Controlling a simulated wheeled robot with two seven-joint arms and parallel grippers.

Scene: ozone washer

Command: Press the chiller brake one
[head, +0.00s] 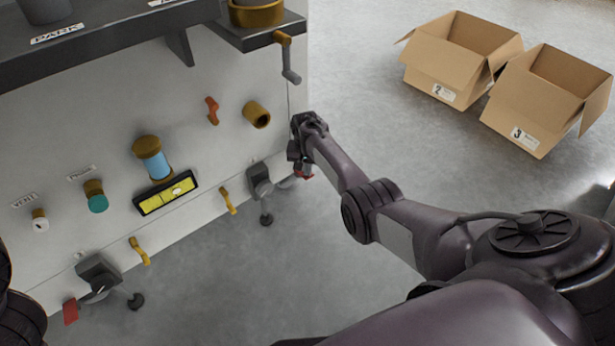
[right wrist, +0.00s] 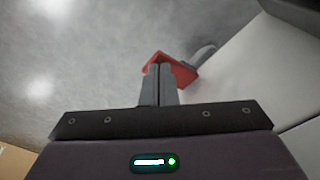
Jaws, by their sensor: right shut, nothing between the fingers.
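A red pedal (right wrist: 180,70) on a grey arm shows in the right wrist view, beside the white cabinet. My right gripper (right wrist: 160,68) is shut and empty, its fingertips overlapping the pedal in the picture; I cannot tell if they touch it. In the head view my right gripper (head: 302,158) points down at the cabinet's right end, and it mostly hides the red pedal (head: 306,176). A second red pedal (head: 70,312) shows low at the left. No label tells which is brake one. My left gripper is out of view.
The white cabinet front (head: 85,140) carries a yellow gauge (head: 166,193), several knobs and valves, and two grey lever boxes, one at left (head: 97,274) and one at right (head: 259,180). Two open cardboard boxes (head: 440,75) (head: 525,115) stand on the floor at the back right.

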